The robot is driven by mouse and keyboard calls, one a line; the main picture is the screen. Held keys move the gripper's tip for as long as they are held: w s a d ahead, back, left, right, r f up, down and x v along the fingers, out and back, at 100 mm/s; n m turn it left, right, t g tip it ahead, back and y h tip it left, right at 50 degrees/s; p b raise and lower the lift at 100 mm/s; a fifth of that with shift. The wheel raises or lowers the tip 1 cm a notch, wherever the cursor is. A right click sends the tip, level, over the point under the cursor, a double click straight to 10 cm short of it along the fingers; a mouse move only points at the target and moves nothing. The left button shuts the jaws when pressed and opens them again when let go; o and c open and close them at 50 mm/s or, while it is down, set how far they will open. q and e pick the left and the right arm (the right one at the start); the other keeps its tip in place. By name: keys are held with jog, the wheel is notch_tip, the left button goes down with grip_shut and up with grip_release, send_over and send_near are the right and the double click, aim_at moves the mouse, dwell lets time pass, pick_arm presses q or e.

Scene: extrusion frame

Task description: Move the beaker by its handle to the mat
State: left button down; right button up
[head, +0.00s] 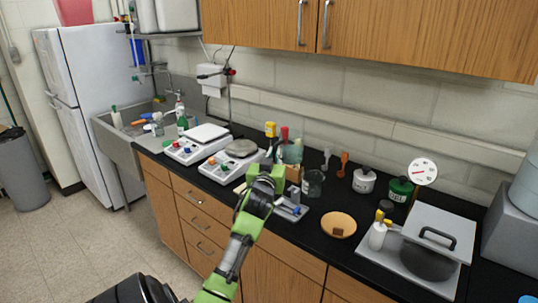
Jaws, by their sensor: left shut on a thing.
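A clear, greenish beaker (291,153) shows just beyond my left gripper (272,168), at the back middle of the black counter. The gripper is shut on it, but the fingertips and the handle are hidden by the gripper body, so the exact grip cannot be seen. The beaker looks upright; whether it touches the counter I cannot tell. A second, darker glass vessel (313,183) stands to its right. I cannot make out a mat for certain. My right gripper is out of view.
Two balances (198,144) stand left of the gripper, a grey tray (296,212) in front. Bare counter surrounds the bowl.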

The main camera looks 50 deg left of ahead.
pick_arm(q)
jog(key=shift+w+d+b, duration=0.25)
jog(key=shift+w+d, duration=0.25)
jog(key=shift+d, duration=0.55)
jog(key=shift+w+d+b, duration=0.2)
jog(key=shift+w+d, duration=0.3)
jog(key=shift+d, duration=0.5)
jog(key=shift+w+d+b, duration=0.25)
jog(key=shift+w+d, duration=0.25)
jog(key=shift+d, duration=0.55)
jog(key=shift+w+d+b, duration=1.7)
jog(key=shift+w+d, duration=1.1)
jog(key=shift+d, duration=2.9)
jog(key=shift+d+f+b, duration=0.1)
jog(key=shift+f+b, duration=8.5)
jog(key=shift+f, duration=1.2)
jog(key=shift+f, duration=0.3)
jog(key=shift+f+b, duration=0.25)
jog(key=shift+b, duration=0.25)
jog(key=c, duration=2.1)
grip_release()
